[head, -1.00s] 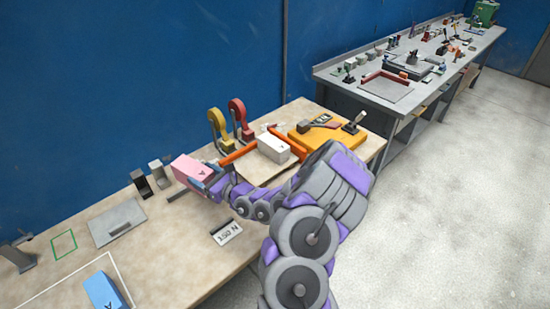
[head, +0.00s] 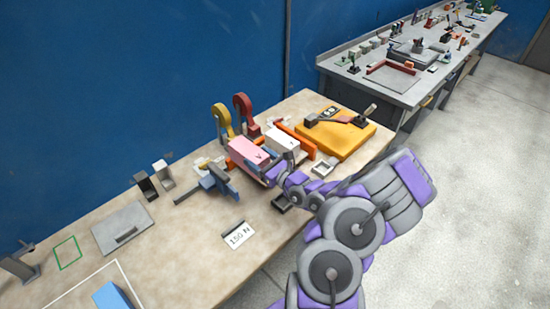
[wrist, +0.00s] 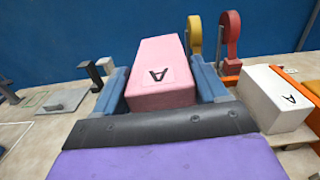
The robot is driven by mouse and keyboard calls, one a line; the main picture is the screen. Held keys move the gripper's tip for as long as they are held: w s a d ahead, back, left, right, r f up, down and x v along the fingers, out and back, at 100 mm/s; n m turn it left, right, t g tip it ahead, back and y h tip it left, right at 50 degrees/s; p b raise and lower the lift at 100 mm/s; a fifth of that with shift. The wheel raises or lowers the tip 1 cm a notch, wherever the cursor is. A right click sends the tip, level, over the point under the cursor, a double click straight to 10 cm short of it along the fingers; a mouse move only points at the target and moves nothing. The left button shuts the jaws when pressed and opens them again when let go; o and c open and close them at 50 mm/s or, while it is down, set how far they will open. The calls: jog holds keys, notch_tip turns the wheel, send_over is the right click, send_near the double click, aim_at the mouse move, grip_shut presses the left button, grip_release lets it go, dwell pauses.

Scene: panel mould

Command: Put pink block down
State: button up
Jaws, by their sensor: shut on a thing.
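The pink block (head: 248,151) is in my gripper (head: 262,170), over the right part of the near bench, just left of a white block (head: 281,140). In the wrist view the pink block (wrist: 162,75), marked with a letter A, sits between the two blue fingers of my gripper (wrist: 160,85). The white block (wrist: 275,98), also marked A, lies to the right of the gripper, apart from it. The underside of the pink block is hidden, so I cannot tell whether it touches anything below.
Yellow (head: 223,121) and red (head: 244,117) hooked clamps stand behind the block. An orange plate (head: 340,137) lies to the right. A blue-grey tool (head: 219,182) and a 150 N card (head: 238,235) are on the left. The bench's middle front (head: 190,250) is clear.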

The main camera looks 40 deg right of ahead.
jog(key=s+d+f, duration=0.4)
jog(key=s+f, duration=0.2)
jog(key=s, duration=0.1)
jog(key=shift+m+h, duration=0.3)
jog(key=w+d+f+b, duration=0.1)
jog(key=w+d+f, duration=0.1)
jog(key=w, duration=0.2)
jog(key=w+d+f+b, duration=0.2)
jog(key=w, duration=0.3)
jog(key=w+d+f+b, duration=0.1)
jog(key=w+d+f, duration=0.1)
jog(key=w+d, duration=0.1)
jog(key=shift+w, duration=0.7)
jog(key=shift+r, duration=0.1)
jog(key=o, duration=1.6)
jog(key=shift+c, duration=0.2)
jog(key=shift+s, duration=0.15)
